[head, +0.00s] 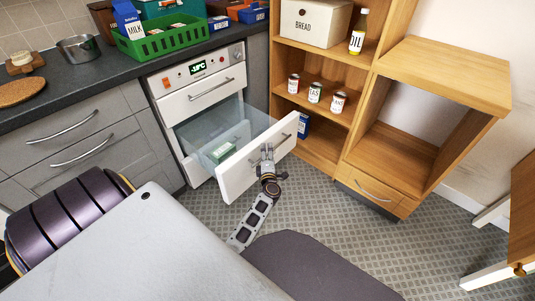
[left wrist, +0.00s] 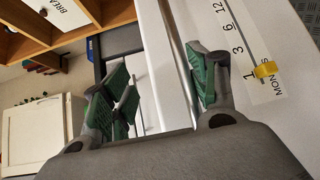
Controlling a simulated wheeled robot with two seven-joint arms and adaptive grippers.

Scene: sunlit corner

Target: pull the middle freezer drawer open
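The freezer (head: 183,108) is white with a lit temperature display, and its top drawer is shut. The drawer below it, with clear sides, stands well out from the cabinet, its white front (head: 235,181) facing me. A green and white box (head: 221,151) lies inside. My left gripper (head: 267,152) is at that front's handle (head: 287,136). In the left wrist view, the green-padded fingers (left wrist: 160,88) are spread apart, with the handle bar (left wrist: 179,65) between them, close to the right finger. A gap shows on the other side. My right gripper is not in view.
Wooden shelves (head: 318,67) with several cans stand right of the open drawer. A wooden unit (head: 440,75) with a small drawer is further right. Grey cabinets (head: 75,147) are at left. Patterned floor (head: 335,217) is clear in front. A month scale (left wrist: 248,50) marks the drawer front.

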